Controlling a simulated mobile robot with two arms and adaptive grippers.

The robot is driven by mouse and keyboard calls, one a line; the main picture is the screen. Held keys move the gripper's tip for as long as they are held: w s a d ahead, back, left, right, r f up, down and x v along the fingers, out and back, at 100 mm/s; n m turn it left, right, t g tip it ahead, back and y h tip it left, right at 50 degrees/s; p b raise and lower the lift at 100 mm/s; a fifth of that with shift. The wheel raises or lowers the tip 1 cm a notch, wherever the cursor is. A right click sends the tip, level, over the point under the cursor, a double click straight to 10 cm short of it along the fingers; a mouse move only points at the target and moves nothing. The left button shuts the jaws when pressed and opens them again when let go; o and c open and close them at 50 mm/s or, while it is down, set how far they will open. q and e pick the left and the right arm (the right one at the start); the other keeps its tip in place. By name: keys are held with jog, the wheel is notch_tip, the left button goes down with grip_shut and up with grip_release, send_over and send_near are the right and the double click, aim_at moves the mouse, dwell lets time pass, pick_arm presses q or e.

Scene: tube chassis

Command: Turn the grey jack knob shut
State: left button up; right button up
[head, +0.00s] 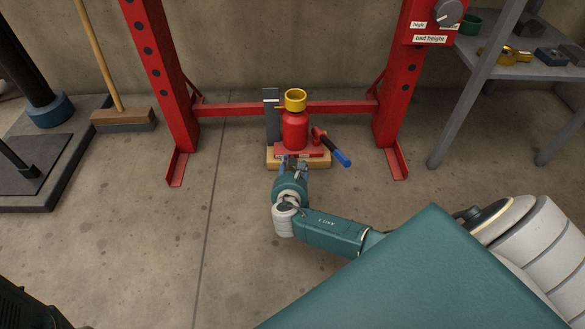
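A red bottle jack (295,131) with a yellow collar (295,98) on top stands upright on a small red base above a wooden block (319,163). A lever with a blue grip (341,158) slants down to its right. My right gripper (291,163) is low at the front of the jack's base, with its fingers pointing at it. The fingers are small and partly lost against the base, so I cannot tell whether they are open or touching anything. I cannot make out the grey jack knob; the gripper covers part of the base front. My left gripper is out of view.
A red press frame (165,80) stands around the jack, with a low crossbar (230,109) behind it. A grey dial (448,13) sits on its right post. A broom (122,118) stands left, a shelf (520,65) right. Floor in front is clear.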

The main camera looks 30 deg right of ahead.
jog(key=c, duration=1)
jog(key=shift+s, duration=0.1)
